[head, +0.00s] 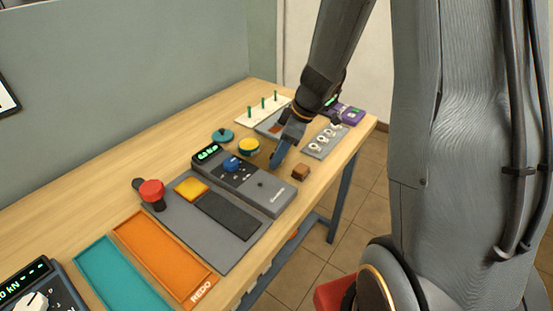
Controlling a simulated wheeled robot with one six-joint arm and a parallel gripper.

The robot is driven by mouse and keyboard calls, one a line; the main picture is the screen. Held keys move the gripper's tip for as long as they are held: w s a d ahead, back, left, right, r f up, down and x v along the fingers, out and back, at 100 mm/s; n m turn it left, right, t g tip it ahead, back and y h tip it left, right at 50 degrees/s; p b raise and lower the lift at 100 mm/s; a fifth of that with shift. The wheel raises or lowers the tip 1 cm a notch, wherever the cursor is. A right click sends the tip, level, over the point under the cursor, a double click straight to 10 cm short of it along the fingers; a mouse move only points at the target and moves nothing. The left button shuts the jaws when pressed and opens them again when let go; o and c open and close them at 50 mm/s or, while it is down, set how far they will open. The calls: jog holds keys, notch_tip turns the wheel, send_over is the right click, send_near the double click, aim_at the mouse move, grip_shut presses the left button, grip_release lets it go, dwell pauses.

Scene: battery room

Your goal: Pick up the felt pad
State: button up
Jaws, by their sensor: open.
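My gripper (277,157) hangs over the right half of the bench, its fingers pointing down. It is open, and I see nothing between the fingers. I cannot tell for sure which object is the felt pad. A small brown block (301,172) lies on the wood just right of and nearer than the fingertips, apart from them. A round yellow-topped piece (249,146) and a teal disc (222,136) stand left of my gripper.
A grey device with a green display (263,191) stands just in front of the gripper. A red knob (151,192), orange tray (159,255) and teal tray (116,279) lie at left. A white pegboard (262,111) and a grey plate with rings (325,141) lie farther back.

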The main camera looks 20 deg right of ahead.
grip_shut()
jog(key=shift+r, duration=0.15)
notch_tip(320, 180, up, 10)
jog(key=b, duration=0.1)
jog(key=c, duration=0.6)
grip_release()
jog(key=shift+c, duration=0.2)
jog(key=c, duration=0.4)
